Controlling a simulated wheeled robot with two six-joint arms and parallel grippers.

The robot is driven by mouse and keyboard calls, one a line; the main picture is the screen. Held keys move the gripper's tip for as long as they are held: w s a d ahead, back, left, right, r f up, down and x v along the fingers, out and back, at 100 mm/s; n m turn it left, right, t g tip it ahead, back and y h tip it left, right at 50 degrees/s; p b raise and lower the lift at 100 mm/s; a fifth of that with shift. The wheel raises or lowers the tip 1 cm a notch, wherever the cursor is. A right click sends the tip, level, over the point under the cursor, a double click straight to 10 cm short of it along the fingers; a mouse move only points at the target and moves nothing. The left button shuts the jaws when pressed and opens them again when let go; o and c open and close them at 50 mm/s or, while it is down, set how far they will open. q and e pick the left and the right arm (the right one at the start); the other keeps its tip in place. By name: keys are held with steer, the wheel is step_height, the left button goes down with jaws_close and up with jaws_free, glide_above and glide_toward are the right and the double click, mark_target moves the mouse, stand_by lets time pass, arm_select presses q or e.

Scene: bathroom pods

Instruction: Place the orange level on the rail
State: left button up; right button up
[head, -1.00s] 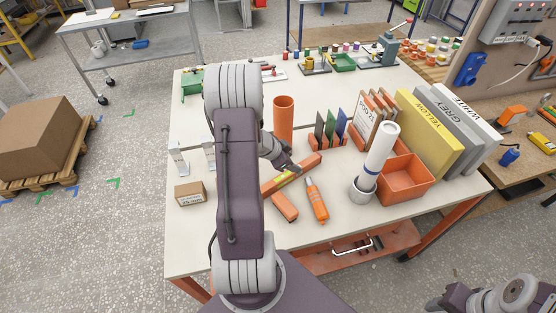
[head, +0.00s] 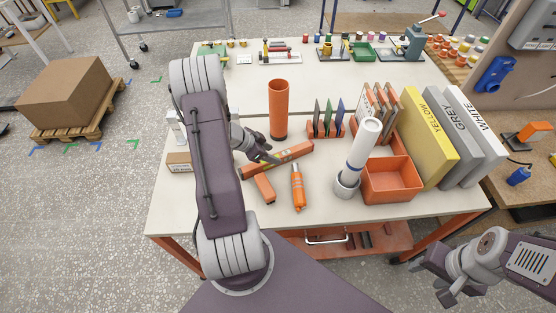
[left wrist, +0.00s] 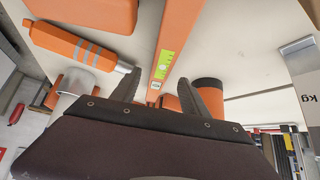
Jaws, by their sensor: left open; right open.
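The orange level (head: 292,153), a long bar with a yellow-green vial, lies slantwise on the pale workbench in the head view. My left gripper (head: 268,157) is open right at the level, near its middle. In the left wrist view the level (left wrist: 176,38) runs between the open fingers of the left gripper (left wrist: 168,92); I cannot tell whether they touch it. My right gripper (head: 447,290) is open and empty at the lower right, away from the bench top. I cannot make out for certain which thing is the rail.
An orange block (head: 264,189) and an orange-and-grey tool (head: 298,188) lie just in front of the level. An upright orange tube (head: 278,108) stands behind it. A white cylinder in a cup (head: 346,186) and an orange bin (head: 390,190) stand to the right.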

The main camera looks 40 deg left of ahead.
arm_select(q)
steer(key=x, duration=0.2)
steer(key=b+x, duration=0.1)
steer(key=x, duration=0.1)
steer(key=shift+f, duration=0.4)
steer(key=shift+w+d+f, duration=0.1)
steer(key=shift+w, duration=0.05)
jaws_close()
step_height(320, 180, up, 5)
steer(key=shift+p, duration=0.75)
steer(key=s+r, duration=0.2)
steer(key=s, duration=0.1)
steer(key=s+d+r, duration=0.1)
steer(key=s+r, duration=0.1)
steer(key=s, duration=0.2)
steer(key=s+r, duration=0.2)
steer(key=s, duration=0.2)
steer(key=shift+s+d+p, duration=0.15)
steer(key=shift+d+p, duration=0.15)
steer(key=shift+p, duration=0.1)
steer(key=shift+s+r, duration=0.1)
steer(key=shift+s, duration=0.1)
steer(key=shift+d, duration=0.1)
